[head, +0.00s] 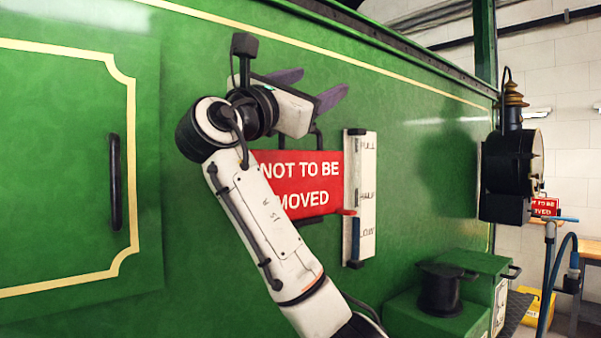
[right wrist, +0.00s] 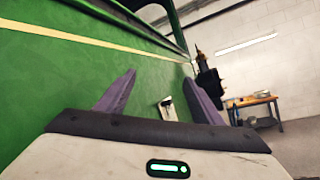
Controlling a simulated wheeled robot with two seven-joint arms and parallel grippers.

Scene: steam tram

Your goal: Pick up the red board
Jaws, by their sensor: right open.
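A red board (head: 322,180) with white lettering "NOT TO BE MOVED" is at the green side wall in the head view, below a dark bracket or handle. My right arm covers its left end. My right gripper (head: 322,80) is above the board, its two purple fingers apart with nothing between them. The right wrist view also shows the open gripper (right wrist: 159,77); I cannot make out the board there. A smaller red board with similar lettering (head: 545,207) shows at the far right, near the black lamp. My left gripper is not in view.
A black handle (head: 115,180) is on the left. A black lamp (head: 512,170) juts out at right. Green boxes (head: 440,310) with a black pot stand low at right.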

